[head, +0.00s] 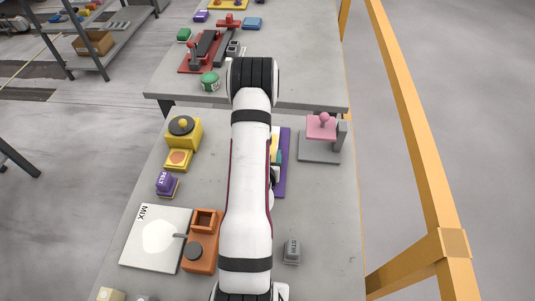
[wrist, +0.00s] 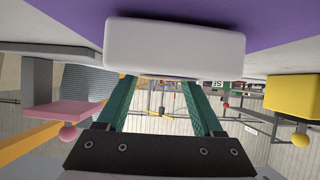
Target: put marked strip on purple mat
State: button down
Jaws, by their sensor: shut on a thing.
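The purple mat (head: 284,165) lies on the grey slab table, partly hidden behind my arm in the head view. It also fills the top of the wrist view (wrist: 270,22). My gripper (wrist: 160,82) has its two green fingers shut on a pale block, the marked strip (wrist: 175,48), which sits in front of the purple surface. No markings show on the side facing the wrist camera. Whether the strip touches the mat is not clear. In the head view my arm covers most of the gripper and strip.
A pink-topped grey stand (head: 321,130) is right of the mat. A yellow button box (head: 184,133), a purple FELT block (head: 167,184), a white MIX board (head: 157,240) and an orange holder (head: 203,240) are left. A grey STEM block (head: 292,251) is near front.

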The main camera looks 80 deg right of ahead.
jog(key=shift+c, duration=0.2)
grip_release()
jog(key=shift+f, duration=0.15)
